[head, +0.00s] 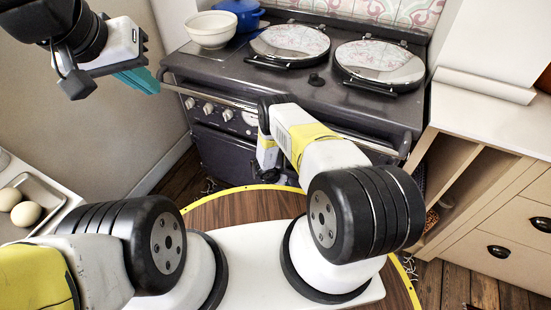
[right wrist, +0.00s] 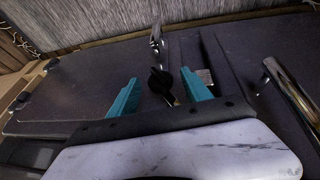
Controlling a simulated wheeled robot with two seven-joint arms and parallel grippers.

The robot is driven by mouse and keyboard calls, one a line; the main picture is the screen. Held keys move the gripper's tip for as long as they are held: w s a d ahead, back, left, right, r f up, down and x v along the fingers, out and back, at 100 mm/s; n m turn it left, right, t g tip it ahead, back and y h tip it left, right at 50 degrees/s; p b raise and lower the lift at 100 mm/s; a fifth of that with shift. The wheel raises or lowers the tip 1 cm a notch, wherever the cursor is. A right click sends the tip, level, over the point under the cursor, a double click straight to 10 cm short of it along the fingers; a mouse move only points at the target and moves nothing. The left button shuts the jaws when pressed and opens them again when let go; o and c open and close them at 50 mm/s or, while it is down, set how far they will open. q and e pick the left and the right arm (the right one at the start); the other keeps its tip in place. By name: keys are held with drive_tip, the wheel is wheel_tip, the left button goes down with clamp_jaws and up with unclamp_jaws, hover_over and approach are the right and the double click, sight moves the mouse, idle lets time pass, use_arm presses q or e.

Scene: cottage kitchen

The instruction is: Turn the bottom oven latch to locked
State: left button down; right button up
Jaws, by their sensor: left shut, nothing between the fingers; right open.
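The dark range oven (head: 226,150) stands at the back, its lower front partly hidden by my right arm. In the right wrist view, a small black latch knob (right wrist: 160,79) sits on the dark oven front (right wrist: 90,75). My right gripper (right wrist: 160,88) is open, with one teal finger on each side of the knob; I cannot tell whether either touches it. The right fingers are hidden in the head view. The latch's lock setting cannot be read. My left gripper (head: 145,82) is shut and empty, raised at the upper left, away from the oven.
A shiny metal piece (right wrist: 156,40) is above the knob, and a chrome bar (right wrist: 290,92) is at right. Two round lids (head: 290,42), a white bowl (head: 211,30) and a blue pot (head: 240,12) are on the range. A cabinet (head: 500,220) stands close at right.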

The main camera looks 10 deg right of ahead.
drive_tip(key=shift+d+f, duration=0.1)
drive_tip(key=shift+f, duration=0.15)
clamp_jaws()
idle(1.4)
